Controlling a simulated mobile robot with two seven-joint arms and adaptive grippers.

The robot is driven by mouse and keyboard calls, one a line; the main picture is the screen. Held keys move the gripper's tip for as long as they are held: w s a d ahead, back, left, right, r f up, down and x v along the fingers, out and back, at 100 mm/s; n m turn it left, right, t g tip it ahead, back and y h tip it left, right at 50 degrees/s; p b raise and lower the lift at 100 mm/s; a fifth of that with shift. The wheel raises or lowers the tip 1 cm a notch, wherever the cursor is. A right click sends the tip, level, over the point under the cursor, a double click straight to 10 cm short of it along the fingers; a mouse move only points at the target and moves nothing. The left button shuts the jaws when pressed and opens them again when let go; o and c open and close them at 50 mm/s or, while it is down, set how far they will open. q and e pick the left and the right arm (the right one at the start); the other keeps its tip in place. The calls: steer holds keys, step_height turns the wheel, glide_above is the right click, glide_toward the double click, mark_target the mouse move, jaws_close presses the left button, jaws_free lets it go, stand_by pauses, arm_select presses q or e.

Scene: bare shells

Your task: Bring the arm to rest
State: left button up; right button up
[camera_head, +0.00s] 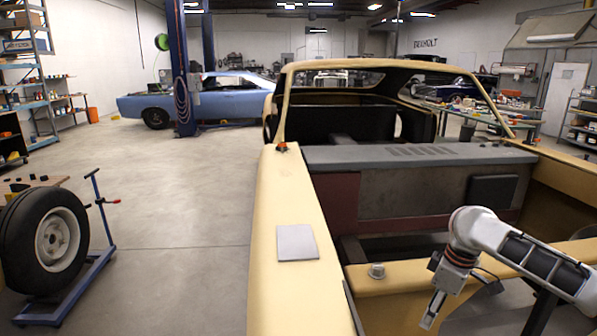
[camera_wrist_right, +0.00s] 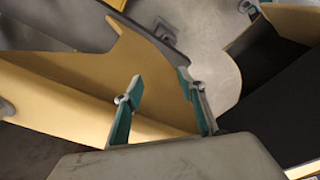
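My right arm (camera_head: 510,248) comes in from the right in the head view, white and dark grey, bent over the front edge of a cream-yellow car shell. My right gripper (camera_head: 431,315) hangs from it, pointing down, close to the shell's front panel. In the right wrist view, the gripper (camera_wrist_right: 160,82) has its two teal-lined fingers apart, with nothing between them. Yellow body panel shows beyond the fingers. I cannot tell whether the gripper touches the panel. My left gripper is not in view.
A wheel on a blue stand (camera_head: 75,285) is at the left. Open floor (camera_head: 185,200) lies between. A blue car (camera_head: 225,100) stands behind.

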steer(key=s+a+f+m+t+y, duration=0.1)
steer(key=s+a+f+t, duration=0.15)
steer(key=a+f, duration=0.45)
steer(key=s+a+f+m+t+y, duration=0.1)
steer(key=s+a+f+y, duration=0.1)
steer(key=s+a+f, duration=0.35)
steer(key=s+a+f+t+y, duration=0.1)
steer(key=s+a+f, duration=0.1)
steer(key=a+f, duration=0.65)
steer(key=s+d+f+m+t+h, duration=0.1)
steer(key=s+d+f+m+t, duration=0.1)
steer(key=s+d, duration=0.3)
steer(key=s+d+f+m+t+h, duration=0.2)
steer(key=s+d, duration=0.3)
steer(key=s, duration=0.7)
steer(key=shift+f+t, duration=0.35)
steer(key=shift+f, duration=0.25)
